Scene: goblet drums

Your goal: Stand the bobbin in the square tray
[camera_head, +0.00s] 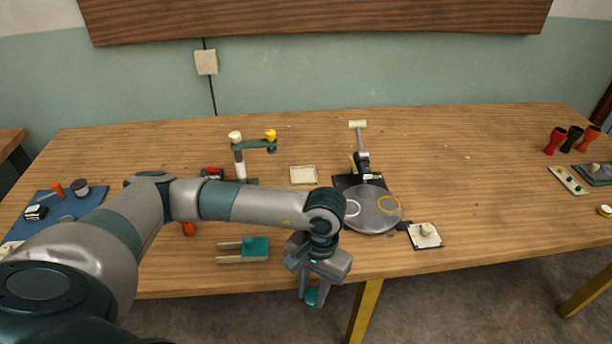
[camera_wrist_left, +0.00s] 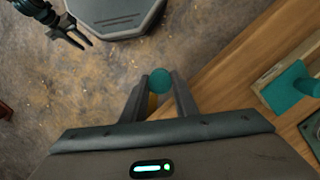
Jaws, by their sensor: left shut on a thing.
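My left gripper (camera_head: 311,288) points down just off the table's front edge, over the floor. It is shut on a teal round-ended piece (camera_head: 312,298), which looks like the bobbin. In the left wrist view the piece's teal round face (camera_wrist_left: 160,79) shows between the fingertips; the rest is hidden. A pale, shallow, squarish tray (camera_head: 303,175) lies mid-table, beyond my left forearm, and looks empty. It is well apart from the gripper. My right gripper (camera_wrist_left: 72,37) shows small in the left wrist view, with its fingers apart and nothing visible between them.
A wooden holder with a teal block (camera_head: 256,248) lies left of my gripper. A grey round plate (camera_head: 373,211) and a lamp-like stand (camera_head: 361,155) are right of the tray. A teal-armed stand (camera_head: 240,160) is left of it. A small board with a knob (camera_head: 425,236) lies near the front edge.

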